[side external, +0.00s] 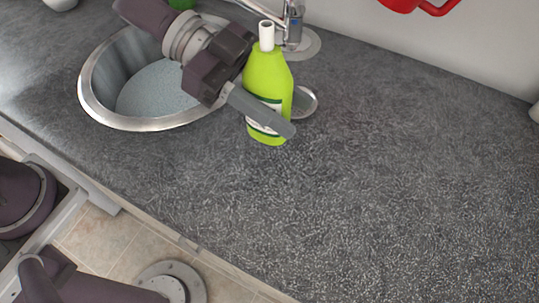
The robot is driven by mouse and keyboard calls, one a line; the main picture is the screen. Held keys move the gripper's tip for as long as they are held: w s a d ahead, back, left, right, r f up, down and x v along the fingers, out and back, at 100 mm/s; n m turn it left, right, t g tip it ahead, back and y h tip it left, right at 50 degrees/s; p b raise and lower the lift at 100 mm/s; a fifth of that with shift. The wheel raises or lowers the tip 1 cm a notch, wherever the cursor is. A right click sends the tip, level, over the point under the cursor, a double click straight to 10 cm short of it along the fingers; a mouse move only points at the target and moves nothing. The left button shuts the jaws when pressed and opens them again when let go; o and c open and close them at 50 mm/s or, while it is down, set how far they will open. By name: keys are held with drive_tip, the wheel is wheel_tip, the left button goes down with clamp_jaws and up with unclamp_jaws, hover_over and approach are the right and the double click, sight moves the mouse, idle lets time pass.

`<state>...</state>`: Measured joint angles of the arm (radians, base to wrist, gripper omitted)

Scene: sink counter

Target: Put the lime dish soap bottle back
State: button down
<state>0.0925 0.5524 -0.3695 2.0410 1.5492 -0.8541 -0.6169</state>
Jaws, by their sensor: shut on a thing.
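The lime dish soap bottle (267,75) has a white cap and a pale label. It stands roughly upright at the right of the sink, in front of the faucet. My gripper (272,112) reaches in from the upper left and is shut on the bottle, with one finger across its label. The other finger is hidden behind the bottle. I cannot tell whether the bottle's base touches the counter.
A round sink (95,108) with a metal rim lies to the left. The faucet (293,25) stands behind the bottle, and a round metal dish (306,102) shows partly behind it. A red object (436,8) is at the top right. The grey counter (400,170) is clear to the right.

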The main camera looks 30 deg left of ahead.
wheel_tip(320, 180, down, 9)
drive_tip(key=shift+f, duration=0.2)
drive_tip(key=shift+f, duration=0.15)
drive_tip(key=c, duration=0.8)
unclamp_jaws()
drive_tip(key=shift+c, duration=0.2)
drive_tip(key=shift+a+r, duration=0.1)
drive_tip(key=shift+r, duration=0.1)
drive_tip(key=v, duration=1.1)
drive_tip(key=shift+a+r, duration=0.15)
drive_tip(key=shift+a, duration=0.25)
